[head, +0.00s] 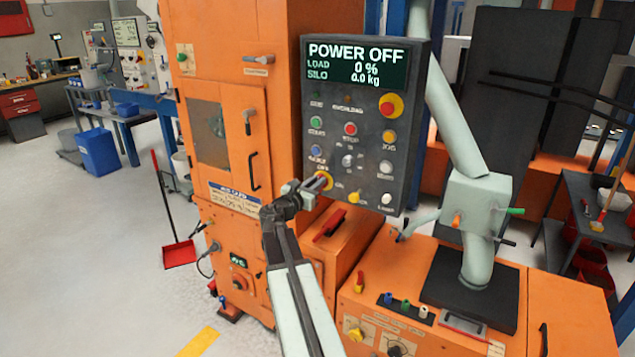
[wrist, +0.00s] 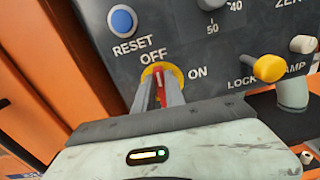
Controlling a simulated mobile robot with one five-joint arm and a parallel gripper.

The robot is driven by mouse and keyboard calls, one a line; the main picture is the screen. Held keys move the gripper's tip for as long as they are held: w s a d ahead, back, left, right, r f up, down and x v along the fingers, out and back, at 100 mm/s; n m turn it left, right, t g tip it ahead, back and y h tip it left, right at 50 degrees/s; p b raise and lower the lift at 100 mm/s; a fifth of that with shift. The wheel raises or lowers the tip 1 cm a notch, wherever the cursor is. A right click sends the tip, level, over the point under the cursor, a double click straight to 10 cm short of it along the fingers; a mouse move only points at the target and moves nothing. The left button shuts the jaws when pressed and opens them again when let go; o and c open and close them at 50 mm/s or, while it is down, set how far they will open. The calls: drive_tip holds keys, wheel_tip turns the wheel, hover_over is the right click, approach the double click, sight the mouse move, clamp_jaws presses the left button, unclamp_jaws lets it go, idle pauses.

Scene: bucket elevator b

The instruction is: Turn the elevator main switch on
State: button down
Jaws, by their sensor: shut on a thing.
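The control panel (head: 362,115) is a dark grey box with a display (head: 355,65) reading POWER OFF, LOAD 0 %, SILO 0.0 kg. The main switch (wrist: 158,80) is a red handle on a round yellow plate, between the labels OFF above and ON to the right. Its red handle points up toward OFF in the wrist view. The switch (head: 324,178) also shows at the panel's lower left in the head view. My gripper (wrist: 158,90) is shut on the red handle, one finger on each side. The fingers hide part of the handle and plate.
A blue RESET button (wrist: 121,20) sits just above left of the switch. A yellow knob (wrist: 269,68) labelled LOCK is to the right. A red emergency button (head: 390,105) is at the panel's upper right. Orange machine housing (head: 232,120) stands close on the left.

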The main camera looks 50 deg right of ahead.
drive_tip(key=shift+s+f+m+b, duration=0.25)
drive_tip(key=shift+f+m+b, duration=0.1)
drive_tip(key=shift+m, duration=2.5)
drive_tip(key=shift+s+f+m+b, duration=0.3)
drive_tip(key=shift+m, duration=2.6)
drive_tip(key=shift+s+f+m+b, duration=0.25)
drive_tip(key=shift+f+m+b, duration=0.1)
drive_tip(key=shift+m, duration=2.5)
drive_tip(key=c, duration=1.4)
unclamp_jaws()
drive_tip(key=v, duration=0.7)
drive_tip(key=shift+a, duration=0.4)
drive_tip(key=shift+s, duration=0.1)
